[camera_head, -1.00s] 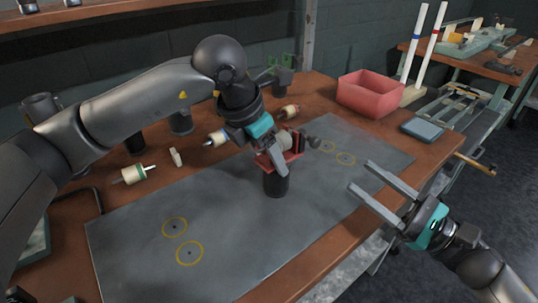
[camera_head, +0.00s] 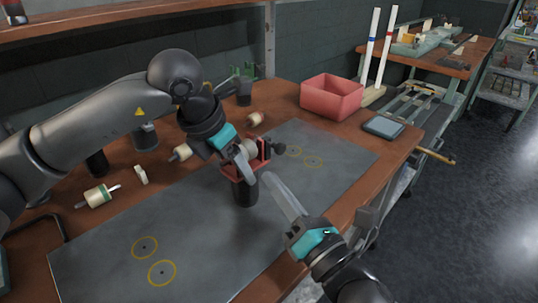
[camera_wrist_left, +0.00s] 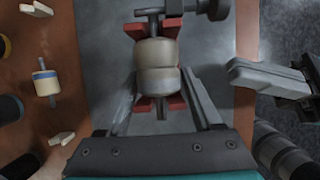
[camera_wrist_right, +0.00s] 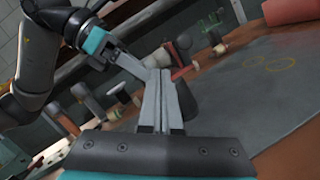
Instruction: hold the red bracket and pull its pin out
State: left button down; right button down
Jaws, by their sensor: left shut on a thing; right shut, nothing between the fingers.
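The red bracket (camera_head: 262,152) stands on a black cylindrical post (camera_head: 245,190) on the grey mat. A cream roller (camera_wrist_left: 158,65) sits between its cheeks. The pin (camera_wrist_left: 163,107) runs through bracket and roller, with a dark knob (camera_head: 278,149) at its right end. My left gripper (camera_head: 250,178) is shut on the bracket from above. Its fingers flank the roller, and the exact contact is partly hidden; it also shows in the left wrist view (camera_wrist_left: 160,75). My right gripper (camera_head: 270,178) is shut and empty, just right of the post and below the knob, apart from it.
A red bin (camera_head: 332,97), two white rods (camera_head: 379,50) and a blue-grey pad (camera_head: 384,127) are at the back right. Loose rollers (camera_head: 97,196) lie left and behind. The mat (camera_head: 200,250) is clear at the front, with yellow rings.

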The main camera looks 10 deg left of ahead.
aim_at(279, 153)
jog(key=s+m+h, duration=0.1)
jog(key=m+h, duration=0.1)
jog(key=m, duration=0.2)
jog(key=s+d+r+m+h, duration=0.1)
jog(key=m+h, duration=0.1)
jog(key=m, duration=0.3)
jog(key=s+r+m+t+h, duration=0.1)
jog(key=s+m+h, duration=0.1)
jog(key=m, duration=0.2)
jog(key=shift+s+d+r+m, duration=0.1)
jog(key=shift+d+r+m, duration=0.1)
jog(key=shift+d+m, duration=0.1)
jog(key=x, duration=1)
jog(key=shift+d, duration=0.1)
jog(key=shift+s+d+f, duration=0.1)
jog(key=shift+s+d, duration=0.35)
jog(key=shift+d, duration=0.3)
jog(key=shift+s+d, duration=0.45)
jog(key=shift+d, duration=0.3)
